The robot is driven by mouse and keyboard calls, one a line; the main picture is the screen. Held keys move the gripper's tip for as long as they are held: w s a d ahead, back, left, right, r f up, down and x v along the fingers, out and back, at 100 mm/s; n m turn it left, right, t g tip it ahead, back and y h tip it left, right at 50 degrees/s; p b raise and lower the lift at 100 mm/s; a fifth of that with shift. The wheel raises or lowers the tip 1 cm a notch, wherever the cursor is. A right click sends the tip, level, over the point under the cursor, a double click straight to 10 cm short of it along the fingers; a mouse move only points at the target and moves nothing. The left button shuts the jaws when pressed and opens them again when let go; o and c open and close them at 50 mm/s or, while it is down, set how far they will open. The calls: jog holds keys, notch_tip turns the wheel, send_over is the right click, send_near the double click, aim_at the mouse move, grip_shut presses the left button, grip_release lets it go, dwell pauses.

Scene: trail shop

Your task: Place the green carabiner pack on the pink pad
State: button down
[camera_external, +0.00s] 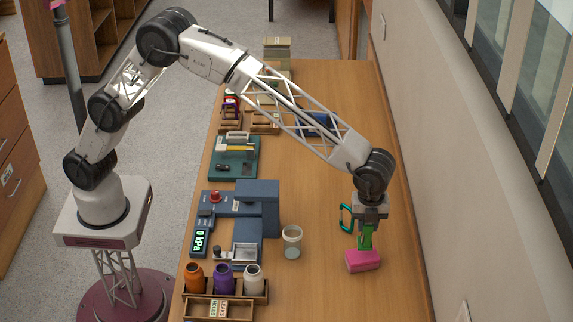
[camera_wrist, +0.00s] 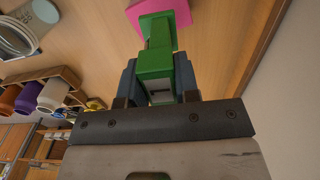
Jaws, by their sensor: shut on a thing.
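My gripper (camera_external: 368,215) is at the right side of the table, pointing down. The pack also shows between the fingers in the wrist view (camera_wrist: 155,68). The pink pad (camera_external: 362,262) lies on the table directly below the pack, and it shows beyond the pack in the wrist view (camera_wrist: 172,10). The pack's lower end is at or just above the pad; I cannot tell whether they touch.
A clear cup (camera_external: 292,240) stands left of the pad. Further left are a blue-grey device (camera_external: 258,205) with a pressure display and a wooden rack (camera_external: 225,308) with orange, purple and white bottles. A wall runs close along the right table edge. The table around the pad is clear.

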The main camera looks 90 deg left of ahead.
aim_at(363, 231)
jog(key=shift+f, duration=0.1)
jog(key=shift+f, duration=1.85)
jog(key=shift+f, duration=0.15)
jog(key=c, duration=0.8)
grip_release()
jog(key=shift+c, duration=0.2)
notch_tip(363, 231, up, 12)
jog(key=shift+f, duration=0.1)
jog(key=shift+r, duration=0.25)
